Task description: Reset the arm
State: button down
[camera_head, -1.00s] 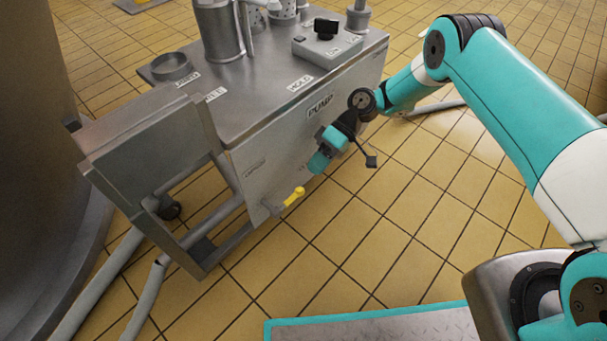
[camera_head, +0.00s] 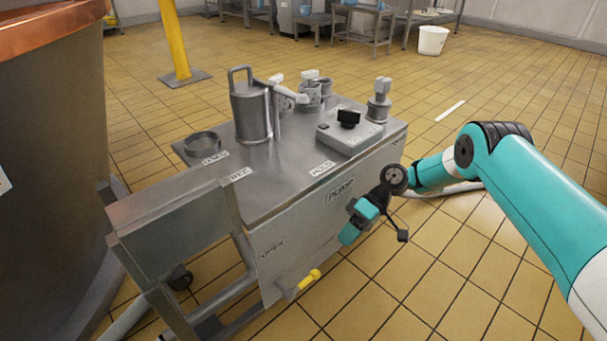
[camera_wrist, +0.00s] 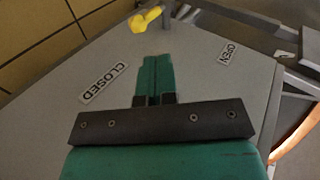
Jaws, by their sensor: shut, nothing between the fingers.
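My arm (camera_head: 540,190) reaches in from the right in the head view, bent at its elbow. My gripper (camera_head: 350,234) hangs beside the front panel of the steel pump cart (camera_head: 300,235). In the wrist view my gripper's fingers (camera_wrist: 154,78) are together and hold nothing. They point toward the yellow valve handle (camera_wrist: 146,19), which sits past the fingertips near the top. The handle also shows low on the panel in the head view (camera_head: 309,280). The fingers appear apart from it. Labels CLOSED (camera_wrist: 104,83) and OPEN (camera_wrist: 229,52) lie on either side of the fingers.
On the cart top stand a lidded steel jug (camera_head: 252,108), a shallow ring (camera_head: 202,143), a control box (camera_head: 348,134) and several small fittings. A copper-rimmed vat (camera_head: 50,170) stands at left. A yellow post (camera_head: 175,40) and white bucket (camera_head: 432,40) are behind. Tiled floor is open at right.

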jog(key=s+a+r+m+t+h+p, duration=0.1)
jog(key=s+r, duration=0.1)
jog(key=r, duration=1)
jog(key=s+a+r+t+h+p, duration=0.1)
jog(key=s+r+t, duration=0.1)
jog(key=r, duration=1.1)
jog(key=s+d+r+m+t+h+p, duration=0.1)
jog(key=s+d+r, duration=0.1)
jog(key=s+r, duration=0.35)
jog(key=s+d+r+m+t+h, duration=0.1)
jog(key=s+d+r+t, duration=0.15)
jog(key=s, duration=0.65)
jog(key=s+d+r+p, duration=0.1)
jog(key=s+d+r, duration=0.25)
jog(key=s, duration=0.35)
notch_tip(320, 180, up, 38)
jog(key=a+p, duration=0.1)
jog(key=p, duration=3.6)
jog(key=shift+p, duration=0.4)
jog(key=shift+d, duration=0.1)
